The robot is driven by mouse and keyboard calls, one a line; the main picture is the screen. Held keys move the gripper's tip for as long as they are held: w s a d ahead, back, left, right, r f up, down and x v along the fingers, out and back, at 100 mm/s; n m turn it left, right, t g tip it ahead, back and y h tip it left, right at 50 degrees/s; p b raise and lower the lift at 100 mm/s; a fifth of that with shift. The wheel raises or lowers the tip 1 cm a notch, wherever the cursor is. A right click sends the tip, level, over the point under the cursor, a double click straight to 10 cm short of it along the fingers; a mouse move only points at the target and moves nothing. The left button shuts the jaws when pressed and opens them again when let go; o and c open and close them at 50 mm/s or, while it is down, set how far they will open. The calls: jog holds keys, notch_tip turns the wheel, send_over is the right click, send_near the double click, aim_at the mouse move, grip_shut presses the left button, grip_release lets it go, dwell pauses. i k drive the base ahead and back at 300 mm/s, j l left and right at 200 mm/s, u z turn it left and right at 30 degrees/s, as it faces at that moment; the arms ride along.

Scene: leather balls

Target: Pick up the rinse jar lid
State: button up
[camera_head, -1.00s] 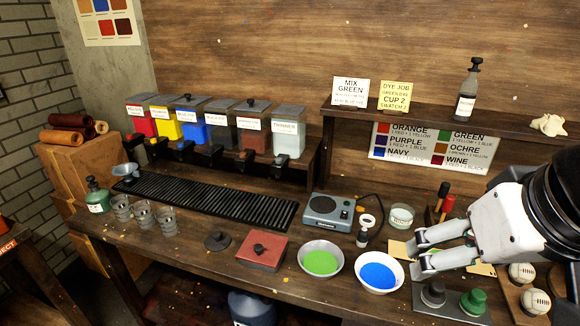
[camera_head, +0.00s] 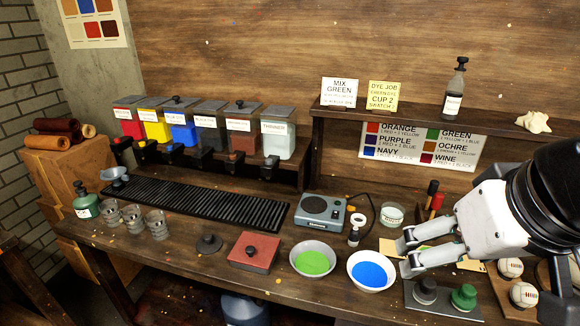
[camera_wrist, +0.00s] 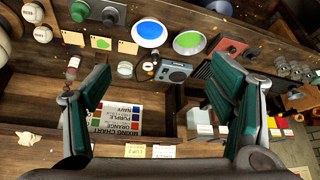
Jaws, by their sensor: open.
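A dark round lid with a knob (camera_head: 208,243) lies flat on the bench, left of the red box. It also shows in the wrist view (camera_wrist: 251,52). The clear jar labelled rinse (camera_head: 391,214) stands behind the bowls; it seems to show in the wrist view as a small glass jar (camera_wrist: 125,69). My gripper (camera_head: 406,257) is open and empty at the right, well away from the lid, near the blue bowl in the head view. In the wrist view its two fingers (camera_wrist: 156,85) are spread wide with nothing between them.
The red box (camera_head: 253,251), green-filled bowl (camera_head: 312,259) and blue-filled bowl (camera_head: 374,271) stand between my gripper and the lid. A grey scale (camera_head: 320,212) is behind them. Several glass cups (camera_head: 133,218) are at left. A shelf (camera_head: 430,118) overhangs the back right.

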aim_at(209, 244)
jog(key=i+j, duration=0.1)
jog(key=j, duration=0.45)
jog(key=i+j, duration=0.1)
jog(key=j, duration=0.4)
jog(key=i+j, duration=0.1)
jog(key=j, duration=0.45)
jog(key=i+j, duration=0.1)
jog(key=j, duration=0.4)
jog(key=k+u, duration=0.05)
